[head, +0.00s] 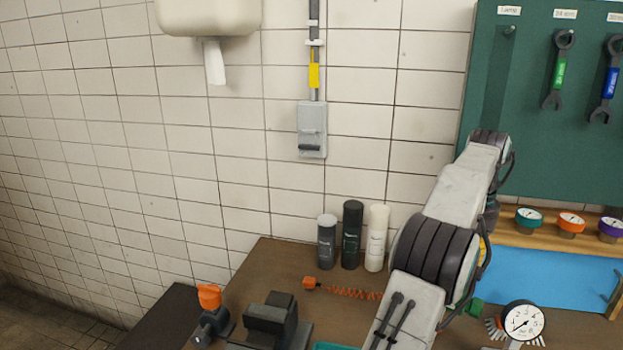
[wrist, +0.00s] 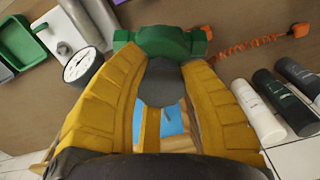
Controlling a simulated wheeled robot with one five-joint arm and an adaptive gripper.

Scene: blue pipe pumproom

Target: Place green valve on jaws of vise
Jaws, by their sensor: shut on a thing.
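The green valve (wrist: 150,43) is between the tips of my yellow gripper (wrist: 162,62) in the wrist view, with a dark grey part below its green body. My gripper is shut on it. In the head view my arm hides most of the gripper; a small green piece, apparently the valve (head: 475,307), shows just right of the arm. The dark grey vise (head: 272,322) stands on the bench at the lower left of the head view, well left of my gripper. Its lower part is cut off by the frame, and its jaws look empty.
An orange-topped valve (head: 209,297) is left of the vise. Three spray cans (head: 351,236) stand at the back of the bench, near an orange coiled hose (head: 352,293). A dial gauge (head: 523,320) is right of my arm. A green tool board (head: 540,110) hangs behind.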

